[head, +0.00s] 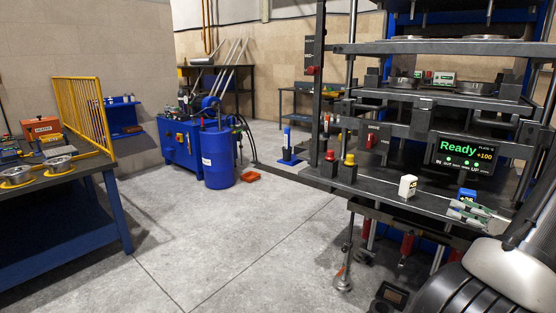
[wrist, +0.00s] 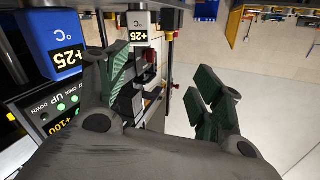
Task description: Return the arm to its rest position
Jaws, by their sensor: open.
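My gripper (head: 466,213) is at the right of the head view, at the front edge of the press's dark shelf, beside a blue +25 °C block. My arm reaches in from the lower right corner. In the wrist view my gripper (wrist: 165,85) has its two green-padded fingers spread well apart, with nothing held between them. The blue block (wrist: 62,35) lies left of the fingers there, and a white +25 °C block (wrist: 138,30) shows beyond them. In the head view the blue block (head: 467,194) and the white block (head: 408,187) stand on the shelf.
The press display (head: 464,152) reads Ready and +100. Red (head: 329,156) and yellow (head: 349,160) buttons stand on the shelf's left. A blue drum (head: 219,157) and a workbench (head: 60,185) with a yellow rail are farther left.

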